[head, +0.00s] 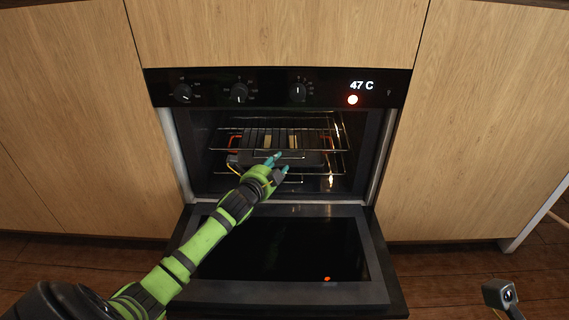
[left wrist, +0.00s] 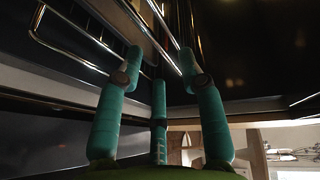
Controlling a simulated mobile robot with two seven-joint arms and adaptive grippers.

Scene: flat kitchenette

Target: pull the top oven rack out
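The top oven rack (head: 320,150) is a thin metal wire rack in the upper part of the open oven. Its front bar and bent wires also show in the left wrist view (left wrist: 66,55). My left gripper (head: 279,161) has teal fingers and is at the front middle of the rack. In the left wrist view, the fingers (left wrist: 160,70) are spread apart, with rack wires passing close to and between their tips. I cannot tell whether they touch. My right gripper is not clearly in view.
The oven door (head: 285,292) hangs open and flat below my left arm. A dark dish with orange handles (head: 233,142) is inside the oven. The control panel (head: 270,90) runs above, with wooden cabinets (head: 75,120) at both sides. A grey device (head: 500,294) shows at bottom right.

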